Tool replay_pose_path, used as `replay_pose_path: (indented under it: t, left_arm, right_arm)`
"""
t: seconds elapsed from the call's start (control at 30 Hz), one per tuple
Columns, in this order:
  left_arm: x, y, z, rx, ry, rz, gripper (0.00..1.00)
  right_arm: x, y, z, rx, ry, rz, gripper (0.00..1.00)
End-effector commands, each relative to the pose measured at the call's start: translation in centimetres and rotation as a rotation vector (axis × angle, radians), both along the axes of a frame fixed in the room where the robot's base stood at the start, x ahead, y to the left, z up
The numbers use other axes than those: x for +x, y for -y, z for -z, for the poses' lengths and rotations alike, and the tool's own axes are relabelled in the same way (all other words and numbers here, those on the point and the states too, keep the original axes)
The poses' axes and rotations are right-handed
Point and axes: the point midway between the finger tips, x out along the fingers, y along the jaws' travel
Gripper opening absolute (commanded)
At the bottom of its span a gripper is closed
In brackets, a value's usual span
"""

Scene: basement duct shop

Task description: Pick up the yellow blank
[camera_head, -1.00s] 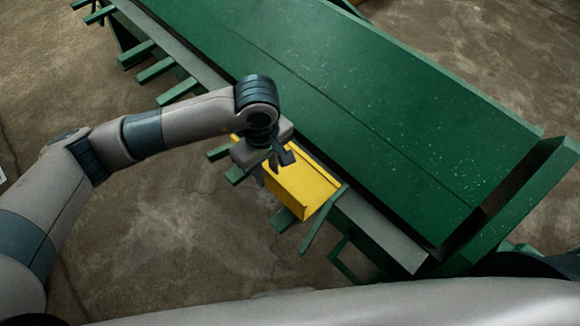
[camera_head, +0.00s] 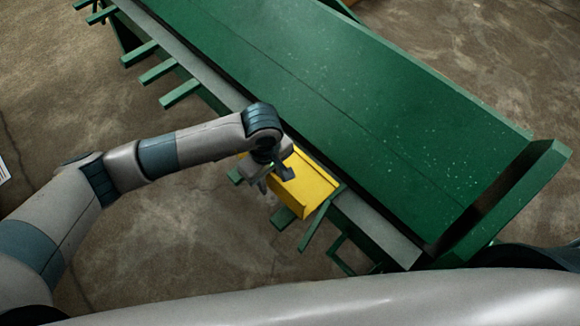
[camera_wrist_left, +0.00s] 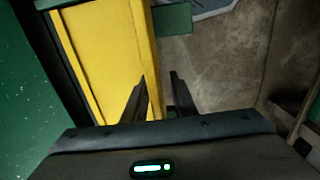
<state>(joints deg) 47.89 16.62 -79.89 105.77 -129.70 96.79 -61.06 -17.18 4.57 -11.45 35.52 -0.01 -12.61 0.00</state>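The yellow blank (camera_head: 309,183) is a folded piece lying on the green brackets along the near edge of the green bench. In the left wrist view the yellow blank (camera_wrist_left: 105,55) fills the upper left. My left gripper (camera_head: 276,181) is at the blank's left part in the head view and hides some of it. In the left wrist view my left gripper (camera_wrist_left: 158,95) has its fingers apart, one in front of the yellow and one past its edge over the floor. I cannot tell whether they touch it. My right gripper is not in view.
The long green bench (camera_head: 330,110) has a wide clear top and a raised end at the right. Green brackets (camera_head: 158,71) stick out from its near side. Concrete floor (camera_head: 170,235) lies open in front. A white sheet (camera_head: 3,172) shows at the left edge.

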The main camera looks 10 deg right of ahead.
Motion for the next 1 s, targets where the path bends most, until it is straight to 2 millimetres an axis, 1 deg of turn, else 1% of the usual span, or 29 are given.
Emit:
replay_pose_path:
  t: [0.13,0.23,0.27,0.57,0.73,0.87,1.0]
  left_arm:
    - [0.0,0.0,0.0,0.000,0.000,0.000,0.25]
    - [0.0,0.0,0.0,0.000,0.000,0.000,0.01]
    - [0.0,0.0,0.0,0.000,0.000,0.000,0.00]
    - [0.0,0.0,-0.1,-0.001,0.001,0.000,0.00]
    - [0.1,0.0,-0.4,-0.002,0.001,0.000,0.00]
    - [0.1,0.1,-1.3,-0.002,0.004,0.002,0.00]
    - [0.2,0.1,-3.0,-0.003,0.005,0.002,0.00]
  right_arm:
    - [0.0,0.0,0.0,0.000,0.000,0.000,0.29]
    - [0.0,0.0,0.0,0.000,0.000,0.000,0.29]
    - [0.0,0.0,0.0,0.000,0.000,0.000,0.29]
    - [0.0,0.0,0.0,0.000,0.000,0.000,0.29]
    - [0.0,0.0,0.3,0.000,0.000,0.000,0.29]
    - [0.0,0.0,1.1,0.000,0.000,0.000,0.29]
    - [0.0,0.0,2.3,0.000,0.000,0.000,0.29]
